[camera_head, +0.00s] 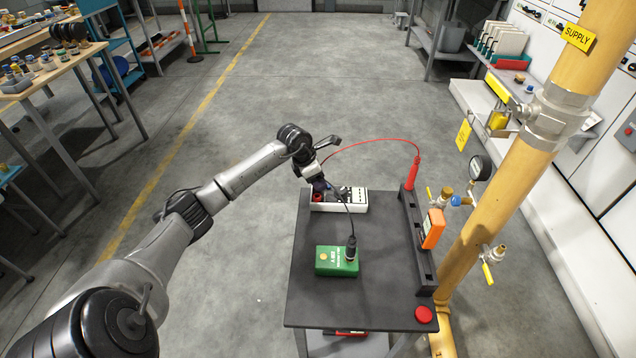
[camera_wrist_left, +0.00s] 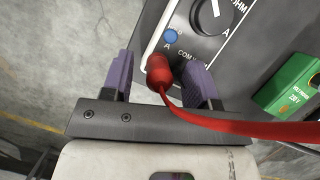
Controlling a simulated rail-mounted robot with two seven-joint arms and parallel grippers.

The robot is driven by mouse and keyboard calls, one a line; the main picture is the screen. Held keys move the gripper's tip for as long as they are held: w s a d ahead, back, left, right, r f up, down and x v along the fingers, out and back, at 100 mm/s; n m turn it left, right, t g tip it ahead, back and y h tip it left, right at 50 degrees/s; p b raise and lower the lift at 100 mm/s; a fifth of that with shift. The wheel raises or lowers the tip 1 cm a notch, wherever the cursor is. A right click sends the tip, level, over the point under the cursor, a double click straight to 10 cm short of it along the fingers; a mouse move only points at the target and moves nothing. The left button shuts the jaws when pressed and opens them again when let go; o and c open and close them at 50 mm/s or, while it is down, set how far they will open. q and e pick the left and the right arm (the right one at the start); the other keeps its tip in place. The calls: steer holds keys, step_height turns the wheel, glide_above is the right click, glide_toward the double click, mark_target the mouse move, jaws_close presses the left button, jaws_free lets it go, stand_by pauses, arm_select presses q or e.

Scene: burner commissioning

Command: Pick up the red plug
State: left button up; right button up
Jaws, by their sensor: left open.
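The red plug (camera_wrist_left: 158,70) is between the two purple fingers of my left gripper (camera_wrist_left: 160,82) in the left wrist view, nearer the left finger. The fingers are apart with a gap on each side of it. In the head view my left gripper (camera_head: 318,186) is over the left end of the meter (camera_head: 352,198). My right gripper is not in view.
The meter stands on a dark cart top (camera_head: 300,290). A green box (camera_head: 337,262) with a black plug and cable is nearer. A rack at the cart's right edge holds a red probe (camera_head: 412,172) and an orange device (camera_head: 433,229). The yellow supply pipe (camera_head: 480,225) rises beside it.

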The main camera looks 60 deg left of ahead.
arm_select(q)
steer(key=shift+c, duration=0.5)
steer(key=c, duration=0.9)
